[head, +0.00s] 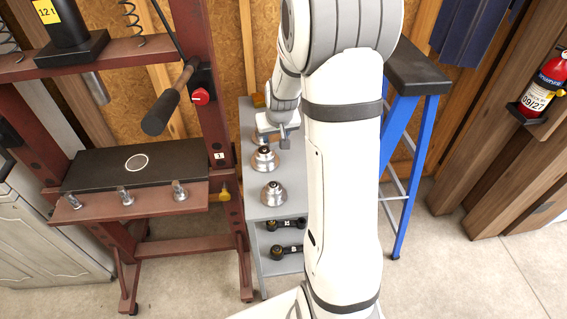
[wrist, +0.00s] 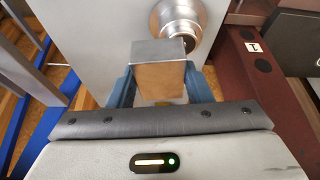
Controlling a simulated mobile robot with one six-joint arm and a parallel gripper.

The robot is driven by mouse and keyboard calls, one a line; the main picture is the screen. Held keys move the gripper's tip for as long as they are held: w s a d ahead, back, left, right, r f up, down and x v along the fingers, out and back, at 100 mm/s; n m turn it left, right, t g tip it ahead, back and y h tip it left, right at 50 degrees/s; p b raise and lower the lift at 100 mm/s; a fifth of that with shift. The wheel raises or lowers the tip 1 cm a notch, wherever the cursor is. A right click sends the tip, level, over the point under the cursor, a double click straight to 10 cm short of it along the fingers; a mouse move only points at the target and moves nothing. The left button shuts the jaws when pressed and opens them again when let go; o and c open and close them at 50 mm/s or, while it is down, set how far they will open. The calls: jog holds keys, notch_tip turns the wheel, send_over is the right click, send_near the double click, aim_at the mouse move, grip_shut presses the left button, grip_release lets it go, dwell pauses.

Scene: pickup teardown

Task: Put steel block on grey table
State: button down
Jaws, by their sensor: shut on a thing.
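My gripper (wrist: 160,82) is shut on the steel block (wrist: 159,74), a shiny metal cuboid held between the two blue-grey fingers. In the head view, my gripper (head: 283,130) is over the back part of the grey table (head: 254,200), and the block (head: 285,143) shows as a small grey shape below it. The grey table top (wrist: 95,40) also fills the upper left of the wrist view behind the block. I cannot tell whether the block touches the table top.
Two round metal hubs (head: 265,160) (head: 274,195) stand on the grey table, close to the block. Dark parts (head: 287,223) lie on its lower shelves. A red-brown press frame (head: 215,130) stands left, a blue stepladder (head: 400,120) right. The table's front left top is clear.

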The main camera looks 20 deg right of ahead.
jog(key=m+b, duration=0.1)
jog(key=b, duration=0.3)
send_over(291, 172)
jog(key=w+d, duration=0.2)
jog(key=d, duration=0.1)
jog(key=shift+h, duration=0.3)
jog(key=f, duration=0.6)
jog(key=f+p, duration=0.1)
jog(key=f, duration=0.3)
jog(key=shift+s+d+f, duration=0.1)
jog(key=shift+s+d, duration=0.1)
jog(key=shift+s, duration=0.05)
jog(key=shift+f, duration=0.1)
jog(key=c, duration=0.7)
grip_release()
jog(key=shift+s, duration=0.1)
